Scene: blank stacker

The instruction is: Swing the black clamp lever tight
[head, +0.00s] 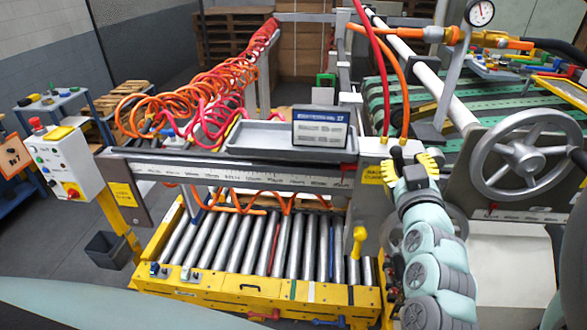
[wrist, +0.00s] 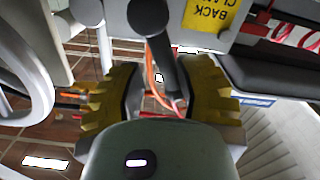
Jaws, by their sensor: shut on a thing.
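The black clamp lever (wrist: 166,62) hangs from a round black hub in the wrist view, its arm running down between my yellow fingers. My gripper (wrist: 170,88) is shut on the lever; the lower end of the lever is hard to make out between the fingers. In the head view my gripper (head: 410,168) is at the right end of the grey cross beam, and a small dark part of the lever (head: 397,154) shows by the yellow fingers. A yellow label reading BACK CLAMP (wrist: 208,14) sits beside the hub, upside down in the wrist view.
A large grey handwheel (head: 525,155) stands close to the right of my arm. A grey tray (head: 250,140) with a small sign (head: 320,128) rests on the beam to the left. A roller conveyor (head: 250,245) with a yellow frame lies below. Red and orange hoses hang behind.

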